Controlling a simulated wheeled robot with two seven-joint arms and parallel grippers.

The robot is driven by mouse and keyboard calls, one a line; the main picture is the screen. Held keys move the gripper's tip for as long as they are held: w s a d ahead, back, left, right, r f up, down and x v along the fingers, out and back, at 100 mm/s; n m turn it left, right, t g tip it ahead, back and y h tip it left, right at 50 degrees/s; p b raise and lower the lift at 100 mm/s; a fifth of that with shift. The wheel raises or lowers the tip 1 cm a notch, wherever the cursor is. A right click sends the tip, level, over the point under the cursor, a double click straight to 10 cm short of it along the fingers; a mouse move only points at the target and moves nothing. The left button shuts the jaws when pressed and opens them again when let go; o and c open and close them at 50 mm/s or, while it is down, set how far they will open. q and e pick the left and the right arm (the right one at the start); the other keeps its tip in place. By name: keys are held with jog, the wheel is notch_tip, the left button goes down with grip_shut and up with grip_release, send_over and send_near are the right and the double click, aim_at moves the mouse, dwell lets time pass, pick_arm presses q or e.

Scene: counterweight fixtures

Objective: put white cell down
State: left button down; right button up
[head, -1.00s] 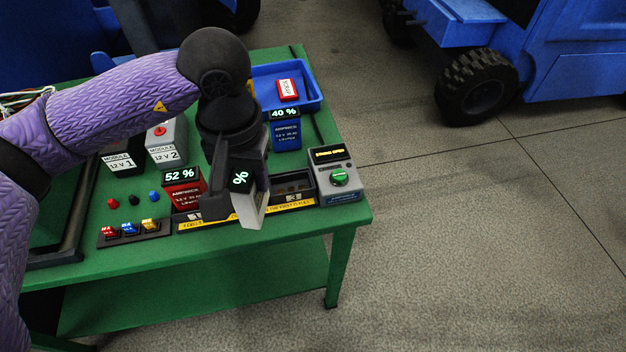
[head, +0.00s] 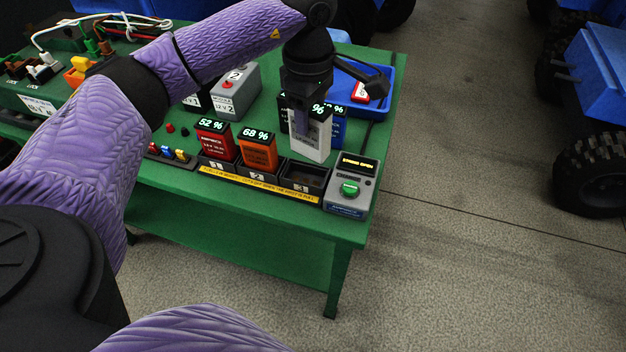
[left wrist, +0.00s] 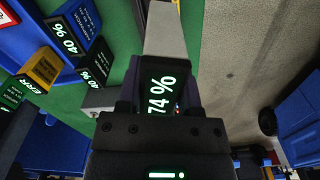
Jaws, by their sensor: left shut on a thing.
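The white cell (head: 312,140) hangs upright from my left gripper (head: 303,106), which is shut on its upper part. In the left wrist view the white cell (left wrist: 165,35) shows a lit 74 % display between the fingers. The cell is above and just behind the empty bay 3 (head: 305,176) of the black rack; I cannot tell the exact gap. A red cell (head: 217,143) marked 52 % stands in bay 1. An orange cell (head: 258,151) marked 68 % stands in bay 2. My right gripper is not in view.
A grey console (head: 346,200) with a green knob and a lit "STRING OPEN" display stands right of bay 3. A blue cell (head: 339,131) stands close behind the white cell. A blue tray (head: 379,103) lies at the back right. A grey module (head: 238,98) stands behind the rack.

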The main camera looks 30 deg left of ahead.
aim_at(305, 150)
pick_arm(q)
jog(key=shift+w+a+n, duration=0.25)
jog(key=shift+a+n, duration=0.25)
jog(key=shift+n, duration=0.4)
jog(key=shift+w+a+f+n, duration=0.1)
jog(key=shift+a+f+n, duration=0.15)
jog(key=shift+n, duration=0.25)
notch_tip(305, 150, down, 10)
jog(key=b, duration=0.3)
jog(key=shift+a, duration=0.1)
jog(key=shift+c, duration=1.3)
grip_release()
jog(key=shift+r, duration=0.35)
notch_tip(305, 150, up, 11)
jog(key=p, duration=0.3)
jog(key=shift+r, duration=0.4)
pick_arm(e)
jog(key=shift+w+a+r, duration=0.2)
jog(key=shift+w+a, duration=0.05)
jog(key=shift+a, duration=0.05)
